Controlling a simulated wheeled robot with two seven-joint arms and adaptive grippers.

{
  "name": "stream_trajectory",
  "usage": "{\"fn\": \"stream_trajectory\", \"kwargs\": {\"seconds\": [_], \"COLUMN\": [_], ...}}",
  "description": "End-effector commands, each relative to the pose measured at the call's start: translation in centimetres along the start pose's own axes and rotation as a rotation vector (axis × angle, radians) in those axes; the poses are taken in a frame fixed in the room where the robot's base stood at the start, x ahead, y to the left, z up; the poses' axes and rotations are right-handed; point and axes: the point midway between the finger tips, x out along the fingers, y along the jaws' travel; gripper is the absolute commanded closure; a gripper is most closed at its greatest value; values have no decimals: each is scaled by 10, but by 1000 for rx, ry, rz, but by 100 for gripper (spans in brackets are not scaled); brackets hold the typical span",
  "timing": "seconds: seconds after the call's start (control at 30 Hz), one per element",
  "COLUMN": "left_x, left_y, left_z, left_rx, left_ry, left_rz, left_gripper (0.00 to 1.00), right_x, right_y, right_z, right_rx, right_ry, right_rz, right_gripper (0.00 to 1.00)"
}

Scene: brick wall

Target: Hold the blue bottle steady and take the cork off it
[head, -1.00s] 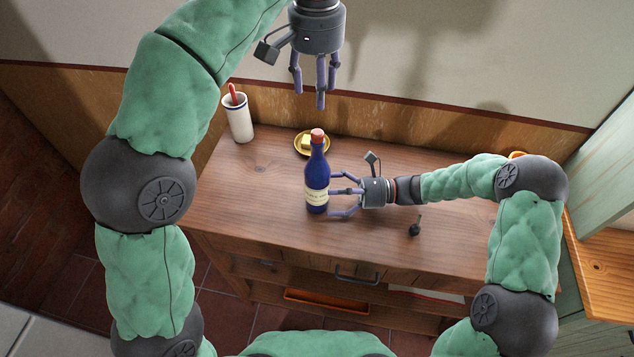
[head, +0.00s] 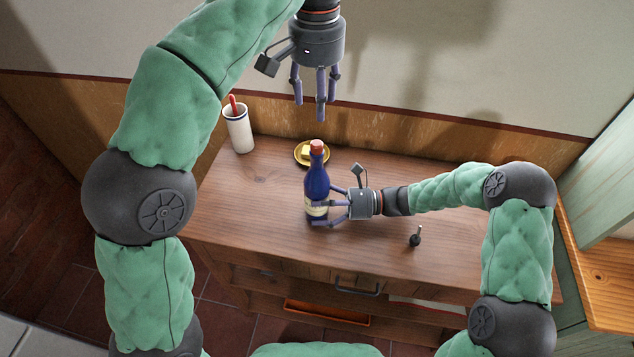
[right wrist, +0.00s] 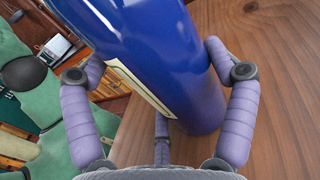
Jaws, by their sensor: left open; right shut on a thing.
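The blue bottle (head: 316,182) stands upright on the wooden cabinet top, with a cream label low on its side. The reddish cork (head: 317,146) sits in its mouth. My right gripper (head: 328,207) is shut on the lower part of the bottle from the right. In the right wrist view the fingers lie around the blue bottle (right wrist: 160,60), and part of the label shows between them. My left gripper (head: 314,110) is open and empty, pointing down, well above the bottle and cork.
A white cup (head: 239,133) with a red item in it stands at the back left. A yellow plate (head: 299,160) with a butter-like block is behind the bottle. A small dark stopper-like object (head: 415,237) lies at the front right. The left of the cabinet top (head: 230,200) is clear.

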Motion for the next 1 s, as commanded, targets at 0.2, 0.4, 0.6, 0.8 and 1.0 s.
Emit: {"fn": "stream_trajectory", "kwargs": {"seconds": [0.2,0.4,0.6,0.8,1.0], "left_x": [-2,-6,-9,-12,-14], "left_y": [0,0,-1,-1,-2], "left_z": [-1,-1,-1,-1,-1], "left_rx": [140,446,768,1026,1155], "left_ry": [-1,0,-2,0,0], "left_rz": [0,0,0,0,0], "left_gripper": [47,47,47,47,47], "right_x": [0,0,0,0,0], "right_y": [0,0,0,0,0], "right_z": [0,0,0,0,0], "right_rx": [0,-1,-1,-1,-1], "right_ry": [0,0,0,0,0], "right_rz": [0,0,0,0,0], "right_gripper": [73,74,74,74,74]}}
